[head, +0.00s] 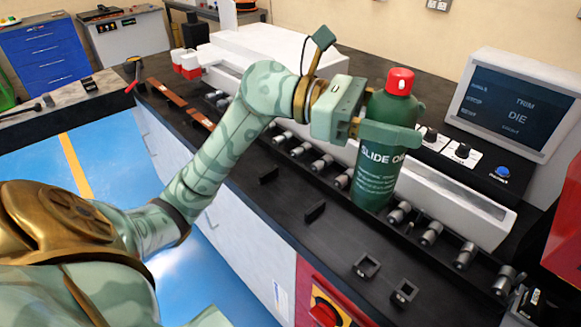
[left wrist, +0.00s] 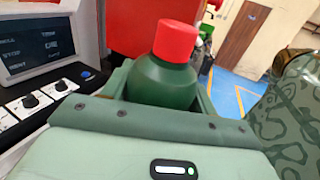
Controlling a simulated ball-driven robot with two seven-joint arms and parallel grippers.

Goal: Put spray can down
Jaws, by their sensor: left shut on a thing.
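The spray can (head: 378,165) is a dark green can labelled "SLIDE OIL" with a red cap. It stands upright in the head view, over the black bench top near the row of metal rollers. I cannot tell whether its base touches the surface. My left gripper (head: 385,133) is shut around its upper body. In the left wrist view the can (left wrist: 164,80) shows its red cap and shoulder between the fingers of my left gripper (left wrist: 160,108); its lower part is hidden there. My right gripper is in neither view.
A row of rollers (head: 431,233) runs along the black bench (head: 290,215). A screen (head: 515,100) and control knobs (head: 462,150) stand behind the can at right. Small black square holders (head: 366,266) lie in front of it. A red panel (head: 325,300) is below the bench edge.

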